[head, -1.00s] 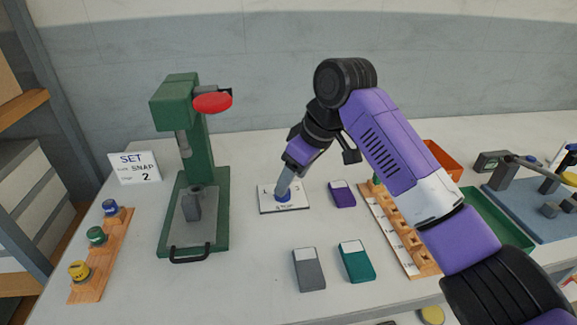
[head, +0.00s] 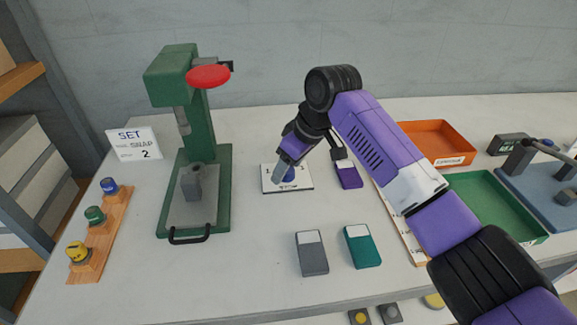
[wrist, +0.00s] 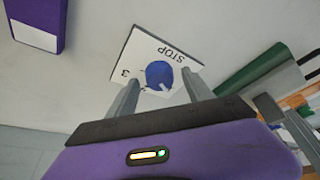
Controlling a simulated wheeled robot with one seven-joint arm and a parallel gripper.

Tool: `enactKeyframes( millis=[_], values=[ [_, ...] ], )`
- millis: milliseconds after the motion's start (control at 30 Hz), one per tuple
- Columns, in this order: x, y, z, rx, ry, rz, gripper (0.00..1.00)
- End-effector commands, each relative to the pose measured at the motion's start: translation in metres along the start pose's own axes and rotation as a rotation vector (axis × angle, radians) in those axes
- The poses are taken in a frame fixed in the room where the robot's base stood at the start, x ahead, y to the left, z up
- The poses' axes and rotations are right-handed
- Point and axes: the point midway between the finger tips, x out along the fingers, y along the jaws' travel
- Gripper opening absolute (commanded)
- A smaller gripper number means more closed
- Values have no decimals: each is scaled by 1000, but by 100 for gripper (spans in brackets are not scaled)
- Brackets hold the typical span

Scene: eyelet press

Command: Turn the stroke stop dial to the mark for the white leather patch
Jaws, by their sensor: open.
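The blue stroke stop dial (head: 289,175) sits on a white plate (head: 302,187) lettered STOP. In the wrist view the dial (wrist: 158,72) shows a pale pointer mark at its lower right, and a "3" is readable on the plate (wrist: 137,52). My gripper (wrist: 161,80) is open, with one finger on each side of the dial. I cannot tell whether the fingers touch it. In the head view my gripper (head: 281,174) partly hides the dial and plate. I cannot make out a white leather patch.
A green press (head: 190,130) with a red knob stands to the left. A sign (head: 134,143) reads SET, SNAP, 2. Purple (head: 348,175), grey (head: 312,257) and teal (head: 362,247) cases lie nearby. Orange (head: 437,135) and green (head: 490,198) trays are at the right.

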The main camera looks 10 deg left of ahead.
Motion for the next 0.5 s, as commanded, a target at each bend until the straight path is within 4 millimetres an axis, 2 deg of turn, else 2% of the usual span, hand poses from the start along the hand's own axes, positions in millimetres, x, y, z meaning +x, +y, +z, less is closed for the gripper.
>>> enactKeyframes(
  millis=[200, 500],
  values=[
    [0, 0, 0, 0, 0, 0, 58],
    [0, 0, 0, 0, 0, 0, 0]
  ],
)
